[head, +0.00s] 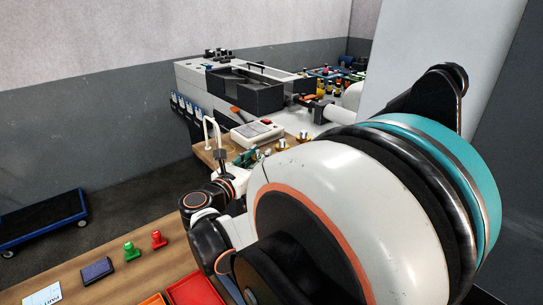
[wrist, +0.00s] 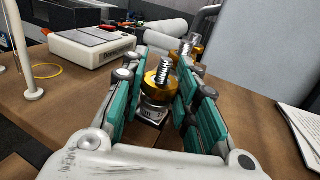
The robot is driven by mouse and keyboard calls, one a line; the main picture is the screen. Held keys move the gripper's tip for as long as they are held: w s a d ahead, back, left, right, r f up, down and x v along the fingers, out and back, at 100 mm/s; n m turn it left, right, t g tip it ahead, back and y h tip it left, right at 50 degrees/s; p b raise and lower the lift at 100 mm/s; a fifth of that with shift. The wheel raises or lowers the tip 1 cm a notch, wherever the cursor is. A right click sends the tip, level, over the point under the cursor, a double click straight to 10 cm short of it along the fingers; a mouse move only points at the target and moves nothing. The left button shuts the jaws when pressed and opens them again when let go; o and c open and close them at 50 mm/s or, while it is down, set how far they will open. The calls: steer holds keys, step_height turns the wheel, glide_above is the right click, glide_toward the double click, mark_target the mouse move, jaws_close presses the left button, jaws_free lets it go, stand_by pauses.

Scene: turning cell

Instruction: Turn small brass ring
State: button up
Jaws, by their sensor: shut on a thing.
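In the wrist view a small brass ring (wrist: 152,82) sits around an upright steel part with a threaded stud (wrist: 165,68) on top. A grey metal body (wrist: 154,101) shows below the ring, close to the wooden bench. My gripper (wrist: 160,85) has its teal-padded fingers on both sides of this part and is shut on the brass ring. The exact contact is partly hidden by the fingers. In the head view my gripper (head: 247,158) is small, at the wooden bench, and the held ring cannot be made out.
Behind the held part stands another brass and steel fitting (wrist: 187,47). A white box device (wrist: 92,45), a yellow loop (wrist: 47,71) and a white post (wrist: 25,50) stand left. White paper (wrist: 302,122) lies right. A blue cart (head: 45,219) is on the floor.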

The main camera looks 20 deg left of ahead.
steer(key=m+g+h, duration=0.1)
steer(key=m+h, duration=0.1)
steer(key=h, duration=0.1)
steer(key=m+g+h+b, duration=0.1)
steer(key=m+h, duration=0.1)
steer(key=h, duration=0.2)
steer(key=shift+a+m, duration=0.15)
steer(key=shift+m, duration=0.25)
steer(key=shift+g+h, duration=0.4)
steer(key=o, duration=1.1)
steer(key=v, duration=1.2)
